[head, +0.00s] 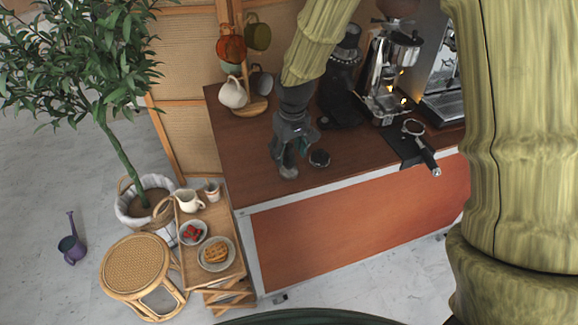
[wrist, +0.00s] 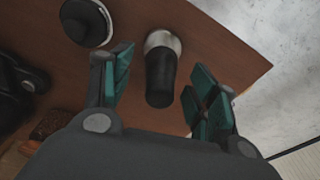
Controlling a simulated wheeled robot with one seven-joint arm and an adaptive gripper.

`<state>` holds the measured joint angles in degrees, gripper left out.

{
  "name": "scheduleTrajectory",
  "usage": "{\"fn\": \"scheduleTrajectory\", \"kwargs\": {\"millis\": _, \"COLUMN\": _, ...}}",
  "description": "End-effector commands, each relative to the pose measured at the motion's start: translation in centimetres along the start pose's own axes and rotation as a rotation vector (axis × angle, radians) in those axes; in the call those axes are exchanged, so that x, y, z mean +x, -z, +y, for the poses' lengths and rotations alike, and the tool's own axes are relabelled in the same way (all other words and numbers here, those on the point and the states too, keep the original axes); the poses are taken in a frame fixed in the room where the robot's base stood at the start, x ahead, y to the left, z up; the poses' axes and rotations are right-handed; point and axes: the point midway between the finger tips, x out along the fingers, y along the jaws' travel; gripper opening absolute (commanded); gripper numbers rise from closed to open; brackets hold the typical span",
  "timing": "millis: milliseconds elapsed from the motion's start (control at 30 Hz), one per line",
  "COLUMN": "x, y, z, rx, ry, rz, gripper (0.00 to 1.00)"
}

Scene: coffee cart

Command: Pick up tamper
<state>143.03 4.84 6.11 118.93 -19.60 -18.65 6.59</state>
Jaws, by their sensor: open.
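The tamper (wrist: 161,78) has a black handle and a silver end. In the wrist view it lies between the two teal-padded fingers, with a gap showing on each side. My gripper (wrist: 163,92) is open and nothing is clamped in it. In the head view my gripper (head: 290,155) points down over the left front part of the wooden counter. The tamper is mostly hidden by the fingers there.
A round black piece (head: 319,158) sits on the counter (head: 254,170) close beside my gripper. A portafilter (head: 413,128) and espresso machine (head: 390,65) stand to the right. A mug tree with a cream mug (head: 233,93) and a black grinder (head: 340,85) stand behind.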

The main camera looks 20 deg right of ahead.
Motion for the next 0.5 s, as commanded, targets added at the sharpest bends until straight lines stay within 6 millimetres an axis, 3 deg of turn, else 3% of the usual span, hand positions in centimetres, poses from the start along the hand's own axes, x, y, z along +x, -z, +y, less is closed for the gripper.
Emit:
{"fn": "scheduleTrajectory", "kwargs": {"millis": 233, "x": 2.1, "y": -0.1, "z": 0.1, "rx": 0.001, "ry": 0.0, "rz": -0.002, "gripper": 0.59}}
{"fn": "scheduleTrajectory", "kwargs": {"millis": 500, "x": 2.6, "y": -0.1, "z": 0.0, "rx": 0.001, "ry": 0.0, "rz": 0.0, "gripper": 0.59}}
